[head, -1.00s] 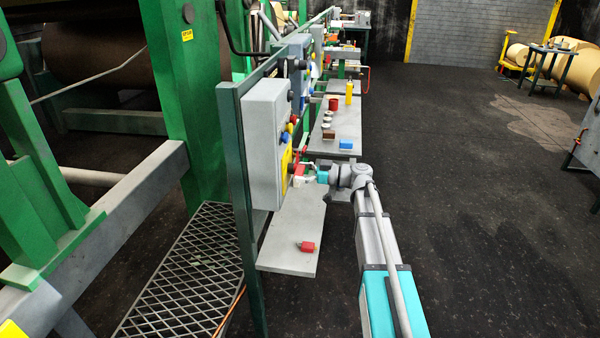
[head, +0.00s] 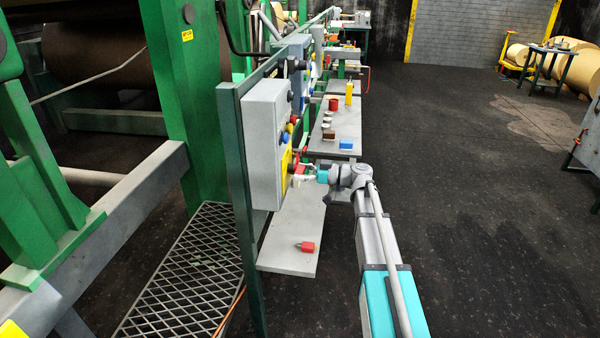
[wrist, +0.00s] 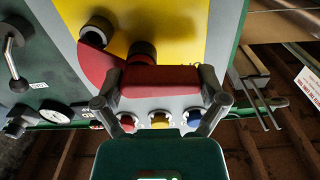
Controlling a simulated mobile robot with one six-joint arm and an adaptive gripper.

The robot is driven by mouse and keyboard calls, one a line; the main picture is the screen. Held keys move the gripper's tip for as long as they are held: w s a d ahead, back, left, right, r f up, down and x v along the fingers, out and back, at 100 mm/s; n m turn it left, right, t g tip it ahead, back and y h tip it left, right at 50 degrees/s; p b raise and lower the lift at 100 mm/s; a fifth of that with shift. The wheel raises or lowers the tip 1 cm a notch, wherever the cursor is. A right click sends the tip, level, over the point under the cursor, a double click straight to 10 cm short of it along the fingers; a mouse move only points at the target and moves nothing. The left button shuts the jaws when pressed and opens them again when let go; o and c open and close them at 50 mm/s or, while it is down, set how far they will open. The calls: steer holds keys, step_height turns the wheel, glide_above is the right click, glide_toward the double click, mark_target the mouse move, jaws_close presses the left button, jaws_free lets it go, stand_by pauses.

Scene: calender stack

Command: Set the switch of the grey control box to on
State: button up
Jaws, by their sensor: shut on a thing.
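The grey control box (head: 262,150) hangs on the green post at the middle left in the head view, with its front turned to the right. A yellow plate (head: 286,165) shows low on that front, and also in the wrist view (wrist: 185,25). My gripper (head: 303,178) is at the front, by the yellow plate. In the wrist view my gripper (wrist: 160,90) has its fingers at both ends of a red switch handle (wrist: 160,82) and is shut on it. A rounded red part (wrist: 97,65) and two black cylinders lie beside the handle. The switch's on and off marks cannot be read.
Red, yellow and blue buttons (wrist: 160,121) sit close to my fingers in the wrist view. A black lever (wrist: 12,45) and a gauge (wrist: 55,112) are at left. Open floor lies right.

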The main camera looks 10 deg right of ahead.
steer(key=m, duration=0.4)
steer(key=shift+w+r+m+p, duration=0.1)
steer(key=shift+r+m+p, duration=0.2)
steer(key=shift+r+p, duration=0.1)
steer(key=m, duration=0.3)
steer(key=shift+w+d+r+m, duration=0.1)
steer(key=shift+w+r+m, duration=0.1)
steer(key=shift+m, duration=0.1)
steer(key=m, duration=0.4)
steer(key=shift+w+d+r+m+p, duration=0.15)
steer(key=shift+w+r+m+p, duration=0.1)
steer(key=shift+m+p, duration=0.1)
steer(key=shift+w+d+m, duration=0.1)
steer(key=shift+w+m, duration=0.05)
steer(key=shift+m, duration=0.95)
steer(key=shift+w+m, duration=0.15)
steer(key=shift+m, duration=0.9)
steer(key=o, duration=0.8)
steer(key=shift+d, duration=0.1)
